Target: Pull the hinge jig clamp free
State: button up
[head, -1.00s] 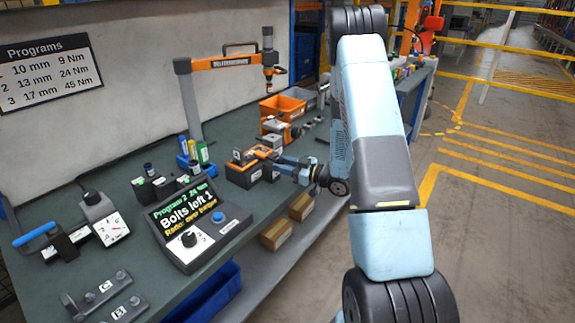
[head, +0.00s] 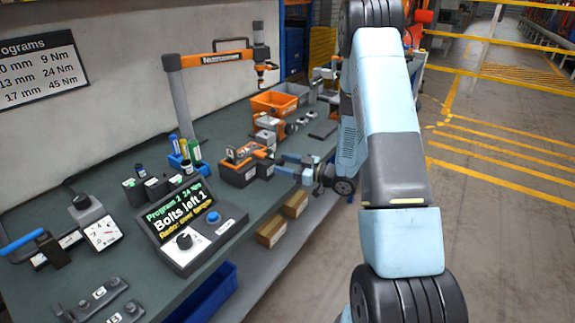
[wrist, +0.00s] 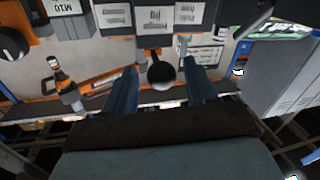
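An orange and dark jig block (head: 240,168) sits near the front edge of the bench; I take it for the hinge jig with its clamp. My gripper (head: 284,163) is level with it, just to its right, the fingers pointing at it. In the wrist view a round dark knob (wrist: 161,74), seemingly the clamp's handle, shows between the two blue fingers. My gripper (wrist: 160,82) is open there, with visible gaps on both sides of the knob. How the clamp sits in the jig is hidden.
A control box (head: 190,225) reads "Bolts left 1". A blue-handled tool (head: 22,243) lies at left. The floor right of the bench is open.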

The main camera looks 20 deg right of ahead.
jog(key=v, duration=1.3)
jog(key=shift+s+d, duration=0.25)
jog(key=shift+d, duration=0.05)
jog(key=w+d+r+m+t+h, duration=0.1)
jog(key=w+r+h, duration=0.6)
jog(key=r+h, duration=0.15)
jog(key=s+d+r+m+h, duration=0.1)
jog(key=s+r+m+h, duration=0.15)
jog(key=r, duration=0.35)
jog(key=s+d+r+m+h, duration=0.1)
jog(key=r+m+h, duration=0.25)
jog(key=r, duration=0.25)
jog(key=s+a+r+m+g, duration=0.2)
jog(key=s+a, duration=0.1)
jog(key=s, duration=0.6)
jog(key=s+a+r+m+g, duration=0.1)
jog(key=s+a+r+g, duration=0.1)
jog(key=s, duration=0.8)
jog(key=s+a+r+m+g, duration=0.2)
jog(key=s+a+r, duration=0.2)
jog(key=s, duration=0.5)
jog(key=shift+s+a+r+m, duration=0.1)
jog(key=shift+a+m, duration=0.05)
jog(key=shift+a, duration=0.2)
jog(key=shift+s+a+r+m, duration=0.1)
jog(key=shift+a+r+m, duration=0.05)
jog(key=shift+a, duration=0.25)
